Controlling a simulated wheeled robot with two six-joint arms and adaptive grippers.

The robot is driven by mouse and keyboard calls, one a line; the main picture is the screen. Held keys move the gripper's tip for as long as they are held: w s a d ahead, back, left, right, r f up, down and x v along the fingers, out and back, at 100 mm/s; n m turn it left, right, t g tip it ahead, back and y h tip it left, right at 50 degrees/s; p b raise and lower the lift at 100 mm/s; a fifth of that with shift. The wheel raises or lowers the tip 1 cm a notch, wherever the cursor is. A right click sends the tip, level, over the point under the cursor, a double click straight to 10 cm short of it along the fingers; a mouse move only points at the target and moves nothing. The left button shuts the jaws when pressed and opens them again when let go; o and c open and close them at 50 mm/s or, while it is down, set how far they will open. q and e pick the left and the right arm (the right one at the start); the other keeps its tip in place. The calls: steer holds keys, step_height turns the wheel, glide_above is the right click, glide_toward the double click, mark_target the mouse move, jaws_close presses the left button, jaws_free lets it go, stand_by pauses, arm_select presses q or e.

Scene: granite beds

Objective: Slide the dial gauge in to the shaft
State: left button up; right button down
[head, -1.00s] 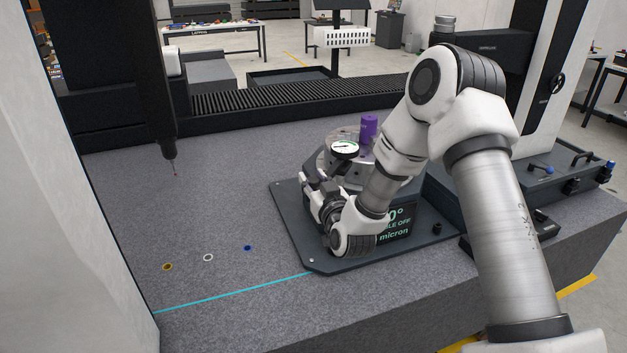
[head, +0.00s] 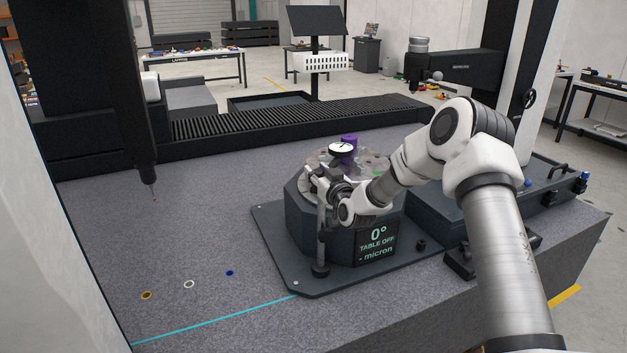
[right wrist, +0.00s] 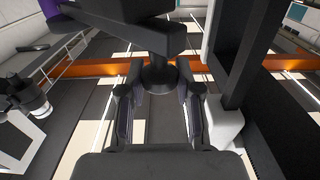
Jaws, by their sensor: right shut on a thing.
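The dial gauge (head: 341,147), with a round white face and dark rim, is above the front of the round table top in the head view. A grey upright post (head: 321,228) on a dark round foot stands below it on the base plate. A purple upright cylinder (head: 350,140) stands just behind the gauge; I cannot tell which part is the shaft. My right gripper (head: 324,181) is at the post's top, below the gauge. In the right wrist view its fingers (right wrist: 158,90) close on a dark part of the gauge fixture. My left gripper is not in view.
The rotary table's display (head: 377,243) faces front on a dark base plate (head: 310,286). A dark probe column (head: 145,160) hangs at the left. Several coloured rings lie on the granite (head: 200,240), which is otherwise clear at the left. A black case stands right.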

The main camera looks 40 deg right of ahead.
steer(key=shift+d+r, duration=0.1)
steer(key=shift+r, duration=0.1)
steer(key=c, duration=1.2)
jaws_free()
steer(key=o, duration=0.4)
steer(key=shift+w+f, duration=0.1)
steer(key=shift+o, duration=0.2)
steer(key=shift+w+d+f, duration=0.15)
steer(key=shift+d+f, duration=0.05)
steer(key=v, duration=1.2)
steer(key=shift+a, duration=0.1)
